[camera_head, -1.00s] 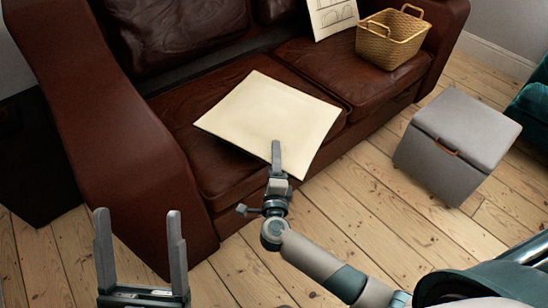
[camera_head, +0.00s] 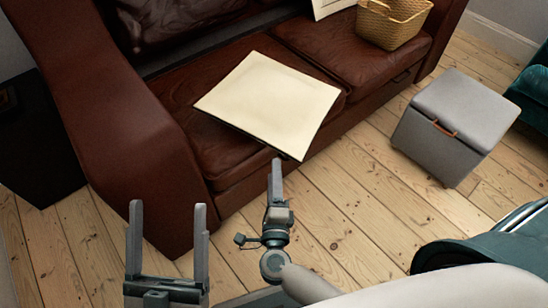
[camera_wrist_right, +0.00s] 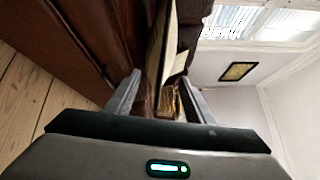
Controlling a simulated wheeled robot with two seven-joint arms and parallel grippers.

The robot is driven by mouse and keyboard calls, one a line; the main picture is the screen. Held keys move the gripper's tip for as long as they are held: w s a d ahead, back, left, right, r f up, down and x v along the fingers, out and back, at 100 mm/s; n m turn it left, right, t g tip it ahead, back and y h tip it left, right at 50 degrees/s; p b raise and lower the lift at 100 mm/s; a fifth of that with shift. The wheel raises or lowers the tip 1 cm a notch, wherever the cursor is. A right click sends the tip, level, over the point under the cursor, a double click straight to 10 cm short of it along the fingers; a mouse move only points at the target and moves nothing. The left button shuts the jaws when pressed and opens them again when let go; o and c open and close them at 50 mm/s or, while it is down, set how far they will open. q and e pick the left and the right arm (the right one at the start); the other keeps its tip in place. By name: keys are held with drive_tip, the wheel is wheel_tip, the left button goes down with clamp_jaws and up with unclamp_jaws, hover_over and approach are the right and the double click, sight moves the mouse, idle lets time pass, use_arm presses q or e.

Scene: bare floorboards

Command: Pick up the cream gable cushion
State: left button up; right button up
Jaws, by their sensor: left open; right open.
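The cream cushion (camera_head: 268,103) lies flat on the seat of a brown leather sofa, its near corner reaching the seat's front edge. In the right wrist view the cushion (camera_wrist_right: 168,45) shows edge-on beyond the fingers. My right gripper (camera_head: 275,180) is just in front of the sofa, below the cushion's near corner. It is open and empty, its fingers pointing toward the cushion; in the right wrist view the gripper (camera_wrist_right: 160,95) has its fingers apart. My left gripper (camera_head: 168,235) is open and empty at the lower left, in front of the sofa arm, away from the cushion.
The brown sofa (camera_head: 225,150) has a thick arm (camera_head: 110,130) at left. A wicker basket (camera_head: 393,24) and a white printed card (camera_head: 330,8) sit on its right seat. A grey storage stool (camera_head: 455,125) stands at right on bare floorboards (camera_head: 350,205). A teal seat (camera_head: 530,95) is far right.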

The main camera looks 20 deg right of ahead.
use_arm(q)
drive_tip(key=shift+w+d+f+g, duration=0.1)
drive_tip(key=shift+d+f+g, duration=0.05)
drive_tip(key=shift+f+g, duration=0.25)
use_arm(e)
drive_tip(key=v, duration=0.4)
drive_tip(key=shift+s, duration=0.15)
use_arm(q)
drive_tip(key=shift+r, duration=0.15)
